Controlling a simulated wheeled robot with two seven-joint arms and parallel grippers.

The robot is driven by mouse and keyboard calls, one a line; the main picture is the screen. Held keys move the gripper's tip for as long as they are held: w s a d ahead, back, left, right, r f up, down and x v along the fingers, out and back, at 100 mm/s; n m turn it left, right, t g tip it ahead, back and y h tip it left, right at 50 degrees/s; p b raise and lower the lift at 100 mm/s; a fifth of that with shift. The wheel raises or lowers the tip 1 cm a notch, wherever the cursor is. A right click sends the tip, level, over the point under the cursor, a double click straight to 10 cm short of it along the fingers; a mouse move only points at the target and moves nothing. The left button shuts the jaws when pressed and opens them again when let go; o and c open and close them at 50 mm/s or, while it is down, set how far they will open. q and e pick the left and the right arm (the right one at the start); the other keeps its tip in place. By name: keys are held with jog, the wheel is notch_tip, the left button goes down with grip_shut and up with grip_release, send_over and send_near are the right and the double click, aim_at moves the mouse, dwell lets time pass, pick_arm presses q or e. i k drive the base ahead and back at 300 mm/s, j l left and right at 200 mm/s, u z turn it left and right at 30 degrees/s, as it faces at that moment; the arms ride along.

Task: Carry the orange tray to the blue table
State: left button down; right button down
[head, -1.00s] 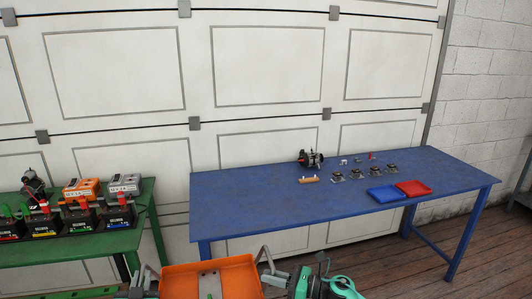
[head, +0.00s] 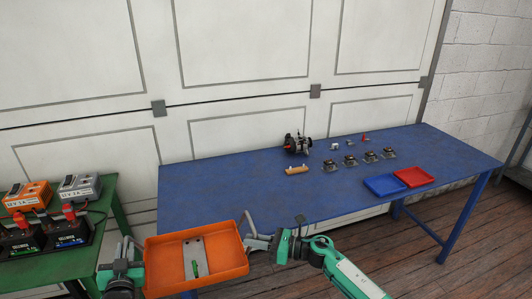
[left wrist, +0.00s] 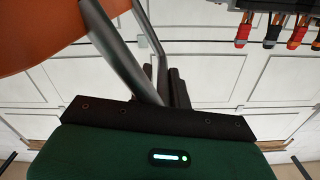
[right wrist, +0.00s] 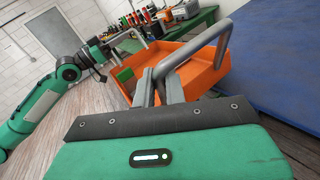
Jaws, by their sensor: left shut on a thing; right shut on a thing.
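The orange tray (head: 160,252) is held level between my two grippers, in front of the blue table (head: 235,187). It carries a grey plate with a green part (head: 194,266). My left gripper (head: 122,266) is shut on the tray's left handle; the left wrist view shows the grey handle (left wrist: 128,62) at its jaws. My right gripper (head: 270,240) is shut on the right handle, seen in the right wrist view (right wrist: 192,58) as a grey bar. The tray overlaps the table's near left edge in the head view; I cannot tell its height above it.
On the blue table stand an alternator (head: 298,144), a wooden block (head: 297,170), several small parts, a blue tray (head: 385,184) and a red tray (head: 414,177). The table's left half is clear. A green table (head: 75,265) with batteries and chargers stands at the left.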

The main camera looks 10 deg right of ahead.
aim_at(225, 208)
jog(key=i+l, duration=0.3)
jog(key=i, duration=0.15)
jog(key=i+l, duration=0.25)
jog(key=i, duration=0.15)
